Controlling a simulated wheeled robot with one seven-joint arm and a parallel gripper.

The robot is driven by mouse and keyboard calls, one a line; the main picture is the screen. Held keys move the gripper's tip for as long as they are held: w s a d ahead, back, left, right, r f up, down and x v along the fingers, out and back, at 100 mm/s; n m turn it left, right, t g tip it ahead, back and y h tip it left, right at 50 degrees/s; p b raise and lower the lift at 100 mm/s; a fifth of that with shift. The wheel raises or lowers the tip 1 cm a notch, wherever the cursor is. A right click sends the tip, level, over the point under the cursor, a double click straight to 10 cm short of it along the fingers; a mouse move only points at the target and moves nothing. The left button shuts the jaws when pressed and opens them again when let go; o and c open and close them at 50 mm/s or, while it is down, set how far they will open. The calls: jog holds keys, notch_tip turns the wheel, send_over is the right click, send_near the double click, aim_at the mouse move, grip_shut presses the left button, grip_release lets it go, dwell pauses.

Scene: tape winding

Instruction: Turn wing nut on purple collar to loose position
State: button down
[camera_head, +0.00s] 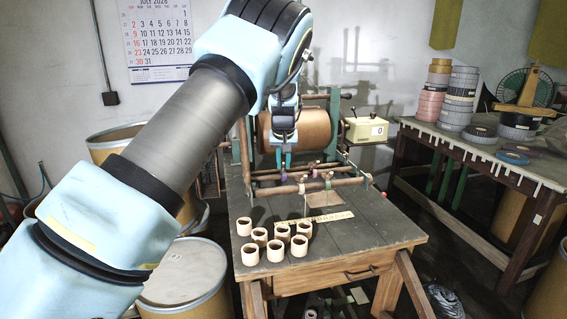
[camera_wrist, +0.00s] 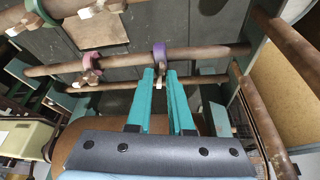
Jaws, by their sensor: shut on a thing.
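The purple collar (camera_wrist: 159,54) sits around a wooden bar in the wrist view. In the head view the purple collar (camera_head: 283,176) is a small spot just below my fingertips. My gripper (camera_wrist: 160,76) has two teal fingers, closed around the pale wing nut (camera_wrist: 157,96) at the collar. The fingers partly hide the wing nut, and its exact angle is hard to read. My gripper also shows in the head view (camera_head: 284,166), pointing down at the bar in front of the large roll.
A magenta collar (camera_wrist: 95,76) sits on the same bar, left of my gripper in the wrist view. The large brown roll (camera_head: 310,128) and counter box (camera_head: 366,130) stand behind. Several pale rings (camera_head: 275,250) and a ruler (camera_head: 329,217) lie on the bench (camera_head: 385,231).

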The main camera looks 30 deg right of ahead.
jog(key=shift+r, duration=0.1)
jog(key=shift+n+p, duration=0.4)
jog(key=shift+p, duration=0.05)
jog(key=shift+n+t+y+p, duration=0.3)
jog(key=shift+n+y+p, duration=0.15)
jog(key=shift+n, duration=0.55)
jog(key=c, duration=0.8)
grip_release()
jog(key=b+v, duration=0.3)
jog(key=v, duration=0.7)
jog(key=shift+s+r, duration=0.15)
jog(key=shift+r, duration=0.2)
